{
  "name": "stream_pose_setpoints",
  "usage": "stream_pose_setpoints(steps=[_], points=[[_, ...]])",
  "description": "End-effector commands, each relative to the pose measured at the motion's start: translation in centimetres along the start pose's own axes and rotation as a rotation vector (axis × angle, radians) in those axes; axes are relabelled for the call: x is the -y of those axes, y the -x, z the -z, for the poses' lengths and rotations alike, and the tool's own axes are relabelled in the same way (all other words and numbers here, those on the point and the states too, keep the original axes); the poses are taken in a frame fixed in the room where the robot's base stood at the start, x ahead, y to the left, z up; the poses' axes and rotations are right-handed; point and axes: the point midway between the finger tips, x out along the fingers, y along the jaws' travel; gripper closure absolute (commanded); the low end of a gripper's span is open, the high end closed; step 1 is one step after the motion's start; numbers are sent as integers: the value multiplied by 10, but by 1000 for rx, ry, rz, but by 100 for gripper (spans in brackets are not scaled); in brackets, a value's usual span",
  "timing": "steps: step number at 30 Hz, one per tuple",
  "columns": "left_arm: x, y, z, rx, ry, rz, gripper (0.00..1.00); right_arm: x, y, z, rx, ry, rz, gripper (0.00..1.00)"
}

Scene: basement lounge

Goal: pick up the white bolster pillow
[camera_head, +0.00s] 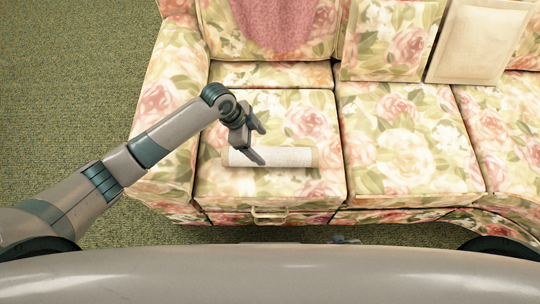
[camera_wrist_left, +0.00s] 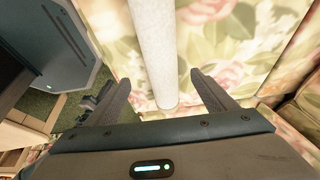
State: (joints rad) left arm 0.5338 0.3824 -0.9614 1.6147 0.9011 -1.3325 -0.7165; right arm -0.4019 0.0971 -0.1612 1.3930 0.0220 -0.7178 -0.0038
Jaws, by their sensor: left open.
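The white bolster pillow (camera_head: 285,157) is a white cylinder lying crosswise on the left seat cushion of the floral sofa (camera_head: 405,150) in the head view. My left gripper (camera_head: 258,143) is open above the pillow's left part. In the left wrist view the bolster (camera_wrist_left: 155,50) runs from the top edge down to its near end, which shows between the two open fingers of my left gripper (camera_wrist_left: 168,95). I cannot tell whether the fingers touch it.
A pink throw (camera_head: 275,22) hangs over the sofa back. A floral cushion (camera_head: 392,40) and a beige cushion (camera_head: 480,40) lean at the back right. The sofa's left armrest (camera_head: 172,110) is close to my left arm. The middle seat is clear.

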Motion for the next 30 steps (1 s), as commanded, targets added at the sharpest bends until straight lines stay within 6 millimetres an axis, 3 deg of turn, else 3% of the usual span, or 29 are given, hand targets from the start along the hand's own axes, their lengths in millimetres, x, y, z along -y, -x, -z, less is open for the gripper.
stream_pose_setpoints(steps=[3,9,23,30], points=[[-1,-22,0,0,2,-2,22,0,0,-1,3,0,0,100],[0,-43,0,0,0,-1,22,1,1,-3,8,0,1,100],[0,-48,-1,1,0,0,22,2,2,-8,15,-1,2,100],[2,-69,-2,1,2,-2,22,2,2,-8,11,-1,2,100]])
